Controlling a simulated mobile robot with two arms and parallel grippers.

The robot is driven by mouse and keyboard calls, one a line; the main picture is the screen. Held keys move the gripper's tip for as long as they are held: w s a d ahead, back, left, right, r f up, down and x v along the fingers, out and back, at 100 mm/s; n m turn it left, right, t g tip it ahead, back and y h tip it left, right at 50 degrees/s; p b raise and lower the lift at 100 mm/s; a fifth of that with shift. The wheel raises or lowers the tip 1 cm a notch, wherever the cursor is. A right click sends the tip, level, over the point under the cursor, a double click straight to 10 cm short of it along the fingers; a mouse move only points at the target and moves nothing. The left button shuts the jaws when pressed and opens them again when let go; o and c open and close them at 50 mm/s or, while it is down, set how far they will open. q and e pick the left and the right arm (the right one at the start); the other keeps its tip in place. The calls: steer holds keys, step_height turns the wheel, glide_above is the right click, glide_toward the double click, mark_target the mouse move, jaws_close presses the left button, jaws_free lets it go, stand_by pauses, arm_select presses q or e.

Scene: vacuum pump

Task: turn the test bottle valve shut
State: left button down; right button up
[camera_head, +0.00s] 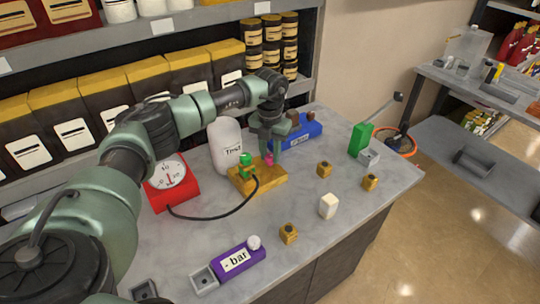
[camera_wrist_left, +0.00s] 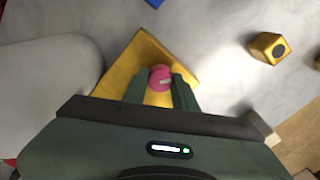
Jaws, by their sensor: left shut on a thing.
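The white test bottle (camera_head: 227,150) stands upright on the grey table behind a yellow block (camera_head: 268,179). The small pink knob (camera_head: 269,158), which I take to be the bottle's valve, sits on this block beside a green fitting (camera_head: 246,166). My left gripper (camera_head: 266,151) reaches down over the block. In the left wrist view the fingers (camera_wrist_left: 160,86) are shut on the pink knob (camera_wrist_left: 160,73), one on each side. A pale mark shows on the knob's top. The knob's lower part is hidden between the fingers. My right gripper is not in view.
A red gauge (camera_head: 183,192) with a black hose (camera_head: 222,214) stands left of the block. A blue box (camera_head: 303,134) is behind my gripper. A purple "- bar" box (camera_head: 238,262), a white block (camera_head: 327,206) and several small yellow blocks stand in front and right.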

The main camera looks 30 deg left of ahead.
mark_target(270, 156)
arm_select(q)
steer(key=m+b, duration=0.1)
steer(key=m, duration=0.5)
steer(key=shift+m+b, duration=0.3)
steer(key=shift+b, duration=0.05)
steer(key=m+b, duration=0.1)
steer(key=m, duration=0.3)
steer(key=shift+m, duration=0.4)
steer(key=shift+r, duration=0.1)
steer(key=c, duration=1.1)
jaws_free()
steer(key=shift+r+b, duration=0.7)
steer(key=shift+r, duration=3.15)
